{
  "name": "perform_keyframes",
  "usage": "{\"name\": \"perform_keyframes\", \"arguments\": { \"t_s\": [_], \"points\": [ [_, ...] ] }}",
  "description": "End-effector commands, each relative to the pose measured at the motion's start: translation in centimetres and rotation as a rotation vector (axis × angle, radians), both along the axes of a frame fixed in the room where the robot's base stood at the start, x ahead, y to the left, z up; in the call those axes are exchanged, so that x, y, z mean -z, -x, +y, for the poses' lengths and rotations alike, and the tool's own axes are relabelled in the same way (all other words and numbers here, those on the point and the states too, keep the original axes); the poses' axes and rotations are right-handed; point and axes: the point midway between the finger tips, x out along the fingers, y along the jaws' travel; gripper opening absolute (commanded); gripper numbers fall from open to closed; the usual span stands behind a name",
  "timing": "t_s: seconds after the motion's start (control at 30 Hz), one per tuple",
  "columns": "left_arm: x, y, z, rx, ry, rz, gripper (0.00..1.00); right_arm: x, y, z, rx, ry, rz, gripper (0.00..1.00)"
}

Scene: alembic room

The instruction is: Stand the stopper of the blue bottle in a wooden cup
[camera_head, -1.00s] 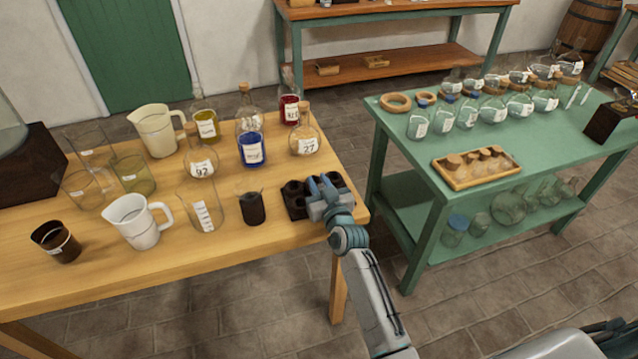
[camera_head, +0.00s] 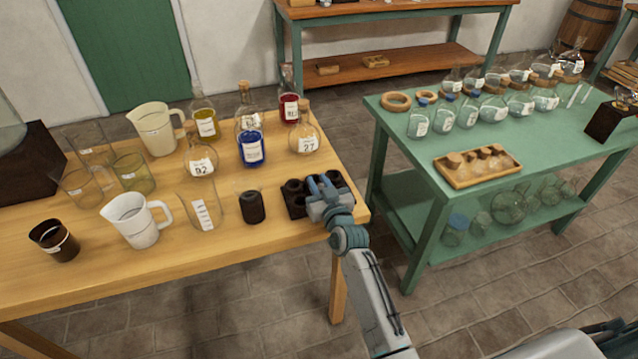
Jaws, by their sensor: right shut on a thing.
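The blue bottle (camera_head: 251,150) stands upright on the wooden table, left of my right gripper, with a white label on its blue contents. A brown stopper (camera_head: 243,88) shows above it, but I cannot tell whether it belongs to it or to a clear bottle behind. A dark block with several round cups (camera_head: 296,205) lies near the table's right end. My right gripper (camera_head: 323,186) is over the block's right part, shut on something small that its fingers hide. I cannot tell whether that thing is in a cup. My left gripper is not in view.
A red bottle (camera_head: 289,108) and a round flask (camera_head: 304,140) stand behind my right gripper. A dark small jar (camera_head: 252,207) is left of the block. Jugs and glass beakers crowd the left. A green table (camera_head: 420,180) with flasks and a cork tray (camera_head: 478,167) stands right.

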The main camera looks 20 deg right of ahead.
Motion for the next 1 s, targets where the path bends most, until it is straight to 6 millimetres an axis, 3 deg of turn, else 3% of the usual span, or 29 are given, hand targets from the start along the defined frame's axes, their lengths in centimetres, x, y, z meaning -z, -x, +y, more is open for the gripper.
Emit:
{"name": "perform_keyframes", "arguments": {
  "t_s": [0.9,0.93,1.0],
  "points": [
    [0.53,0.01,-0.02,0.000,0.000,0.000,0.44,0.39,0.00,0.00,0.000,0.000,0.000,0.01],
    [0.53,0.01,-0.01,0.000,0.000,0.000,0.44,0.39,0.00,0.00,0.000,0.000,0.000,0.26],
    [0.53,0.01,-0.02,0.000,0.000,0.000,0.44,0.40,0.00,0.00,0.000,0.000,0.000,0.40]
  ]
}}
